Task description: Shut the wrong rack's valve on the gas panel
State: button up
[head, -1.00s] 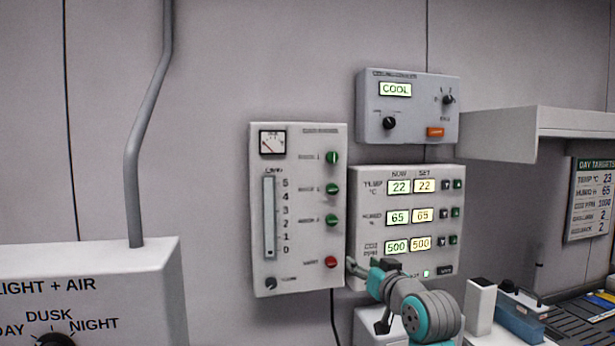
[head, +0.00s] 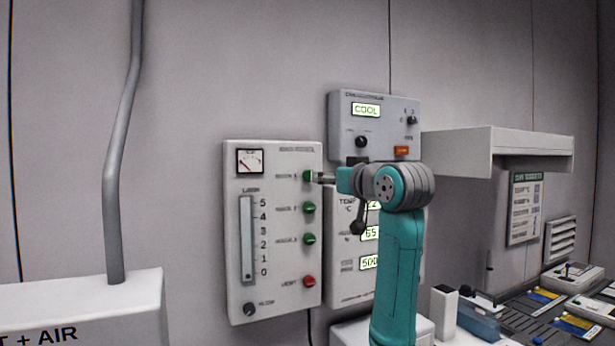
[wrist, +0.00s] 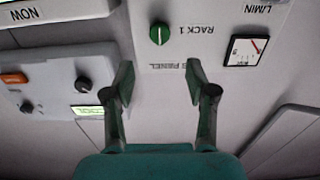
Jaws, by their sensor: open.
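The gas panel (head: 233,300) is a pale box on the wall in the head view. It carries three green valves in a column: rack 1 (head: 309,176), rack 2 (head: 309,208) and rack 3 (head: 309,239). A red vent knob (head: 309,281) sits below them. My gripper (head: 320,178) is beside the rack 1 valve. In the wrist view, upside down, the rack 1 valve (wrist: 159,33) lies beyond and between my spread, empty fingertips (wrist: 160,70), apart from them. Its handle line runs upright there. The panel also has a dial (head: 250,161) and a flow tube (head: 246,238).
A cooling controller (head: 345,125) reading COOL hangs just above right of my gripper. A climate panel (head: 338,285) stands behind my arm, partly hidden. A shelf (head: 460,150) juts out at right. A light and air box (head: 100,300) is lower left.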

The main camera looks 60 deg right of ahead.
aim_at(311, 175)
jog(key=x, duration=0.9)
jog(key=shift+w+d, duration=0.1)
jog(key=shift+w, duration=0.15)
grip_shut()
